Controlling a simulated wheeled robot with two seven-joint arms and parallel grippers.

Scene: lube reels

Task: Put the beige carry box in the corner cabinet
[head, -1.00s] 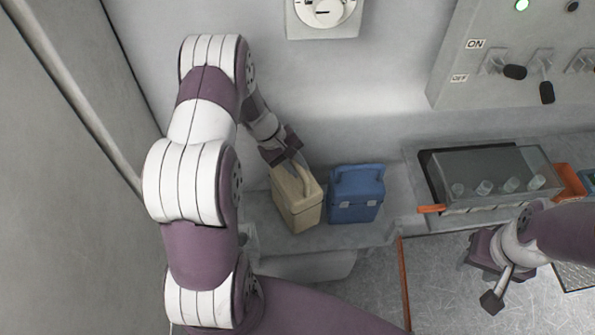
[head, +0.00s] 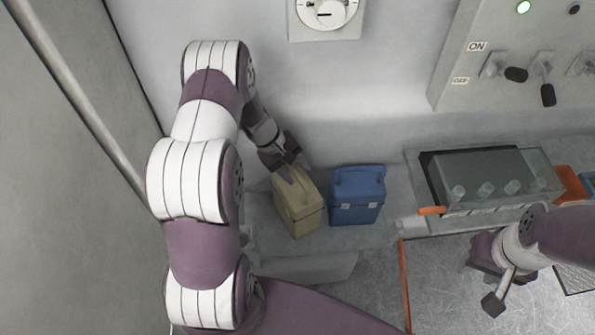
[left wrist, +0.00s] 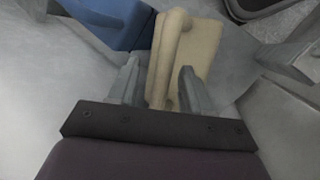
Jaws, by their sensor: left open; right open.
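The beige carry box (head: 298,207) stands upright on a grey ledge (head: 265,236), left of a blue box. My left gripper (head: 288,163) is just above the beige box at its handle. In the left wrist view the beige box (left wrist: 205,52) shows its handle (left wrist: 166,55) lying between the two open fingers of my left gripper (left wrist: 158,85); I cannot tell whether they touch it. My right gripper (head: 481,284) is open and empty at the lower right, away from the boxes. I cannot make out the corner cabinet for certain.
The blue box (head: 357,197) stands close to the right of the beige one and also shows in the left wrist view (left wrist: 118,22). A clear-lidded tray (head: 492,178) with several small cups is further right. A switch panel (head: 530,60) and a dial (head: 326,12) are on the back wall.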

